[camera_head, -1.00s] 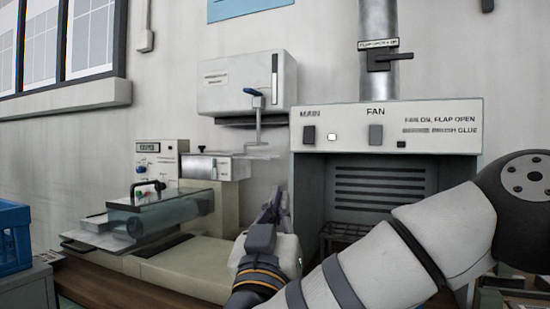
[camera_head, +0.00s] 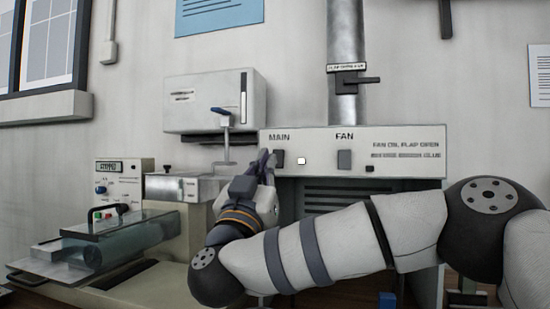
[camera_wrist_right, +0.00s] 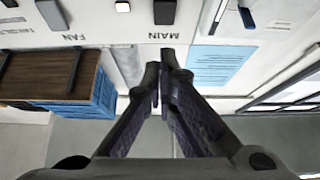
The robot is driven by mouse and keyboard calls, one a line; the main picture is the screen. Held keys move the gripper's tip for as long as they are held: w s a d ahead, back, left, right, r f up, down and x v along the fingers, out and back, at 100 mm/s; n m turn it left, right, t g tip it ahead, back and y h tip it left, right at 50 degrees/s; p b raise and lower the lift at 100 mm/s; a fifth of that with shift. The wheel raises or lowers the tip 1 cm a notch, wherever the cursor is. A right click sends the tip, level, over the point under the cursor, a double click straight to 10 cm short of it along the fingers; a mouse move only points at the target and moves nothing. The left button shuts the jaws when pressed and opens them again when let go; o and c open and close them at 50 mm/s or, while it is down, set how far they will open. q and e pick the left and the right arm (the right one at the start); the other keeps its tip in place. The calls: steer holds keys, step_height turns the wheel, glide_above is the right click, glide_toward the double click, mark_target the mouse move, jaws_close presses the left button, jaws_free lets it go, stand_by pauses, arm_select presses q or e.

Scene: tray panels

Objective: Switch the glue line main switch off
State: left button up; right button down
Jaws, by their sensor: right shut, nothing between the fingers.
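The main switch (camera_head: 279,158) is a dark rocker under the label MAIN, at the left end of the white hood panel (camera_head: 400,170). A small white lamp (camera_head: 301,161) sits right of it. My right gripper (camera_head: 266,158) is shut and empty, its fingertips just left of the main switch in the head view. In the wrist view, which shows the panel upside down, the fingertips (camera_wrist_right: 160,65) point at the MAIN label, with the main switch (camera_wrist_right: 164,12) beyond them. I cannot tell whether they touch the panel. My left gripper is not in view.
The fan switch (camera_head: 344,160) is right of the lamp. Above it a duct (camera_head: 345,100) carries a flap handle (camera_head: 360,80). A bench machine (camera_head: 125,180) stands at lower left.

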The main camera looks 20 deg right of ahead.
mark_target(280, 151)
steer(key=shift+w+d, duration=0.5)
steer(key=shift+w, duration=0.25)
steer(key=shift+w+d, duration=0.45)
steer(key=shift+w, duration=0.3)
steer(key=shift+w+d, duration=0.5)
steer(key=shift+w, duration=0.25)
